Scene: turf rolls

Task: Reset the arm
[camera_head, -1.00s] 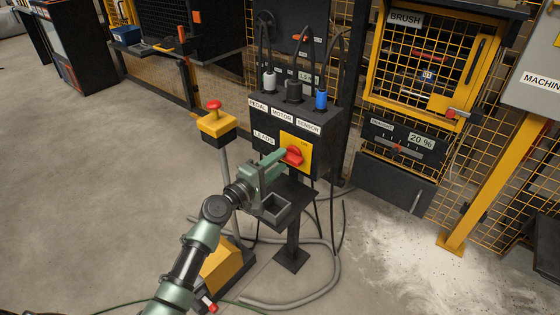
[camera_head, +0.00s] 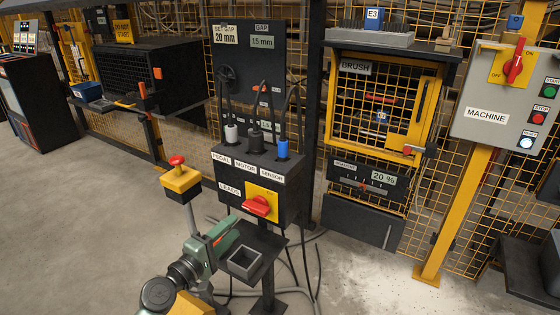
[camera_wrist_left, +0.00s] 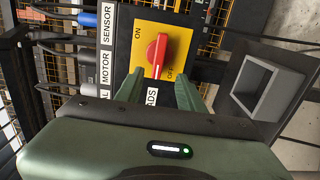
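My left gripper (camera_head: 236,229) is at the lower left of the head view, in front of the leads box (camera_head: 232,178). In the left wrist view its two green fingers (camera_wrist_left: 160,92) stand apart with nothing between them. A red switch knob (camera_head: 257,206) on a yellow plate (camera_head: 255,190) lies sideways, a little beyond the fingertips. In the left wrist view the knob (camera_wrist_left: 157,56) shows ahead of the gap, its lower end by the OFF lettering. My right gripper is not in view.
A grey open-topped tray (camera_head: 245,260) sits beside the gripper on a black shelf. A yellow box with a red button (camera_head: 177,172) stands on a post to the left. Three cables plug into the leads box. The floor (camera_head: 80,235) at left is clear.

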